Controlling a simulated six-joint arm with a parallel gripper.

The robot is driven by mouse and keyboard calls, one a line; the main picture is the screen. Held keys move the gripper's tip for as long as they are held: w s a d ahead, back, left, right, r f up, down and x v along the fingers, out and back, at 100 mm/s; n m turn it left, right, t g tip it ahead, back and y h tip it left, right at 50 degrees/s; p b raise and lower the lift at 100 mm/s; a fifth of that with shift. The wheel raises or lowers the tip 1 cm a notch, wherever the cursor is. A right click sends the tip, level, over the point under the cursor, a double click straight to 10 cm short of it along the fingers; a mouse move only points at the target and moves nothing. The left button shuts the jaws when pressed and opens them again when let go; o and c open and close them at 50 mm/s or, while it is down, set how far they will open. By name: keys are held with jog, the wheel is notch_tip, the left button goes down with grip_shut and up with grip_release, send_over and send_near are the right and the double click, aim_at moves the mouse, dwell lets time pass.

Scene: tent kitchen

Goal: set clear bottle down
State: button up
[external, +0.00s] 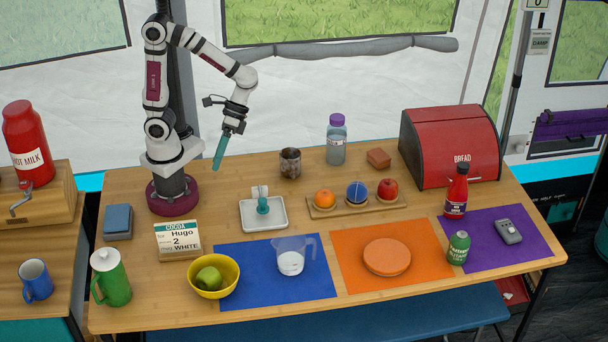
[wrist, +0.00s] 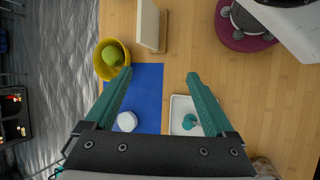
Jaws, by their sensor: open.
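The clear bottle (external: 336,140) with a purple cap stands upright at the back of the wooden table, behind the row of fruit. It does not show in the wrist view. My gripper (external: 218,160) is up above the table, well to the left of the bottle, with its teal fingers pointing down. In the wrist view my gripper (wrist: 160,75) has its fingers spread wide with nothing between them.
A dark mug (external: 290,163) stands left of the bottle and a brown block (external: 378,158) right of it. A white tray (external: 264,228) holds a teal-and-white item. A red bread box (external: 450,145) fills the back right. Bare wood shows between mug and tray.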

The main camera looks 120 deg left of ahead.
jog(key=s+a+m+y, duration=0.2)
jog(key=s+m+y, duration=0.6)
jog(key=m, duration=0.5)
jog(key=shift+s, duration=0.15)
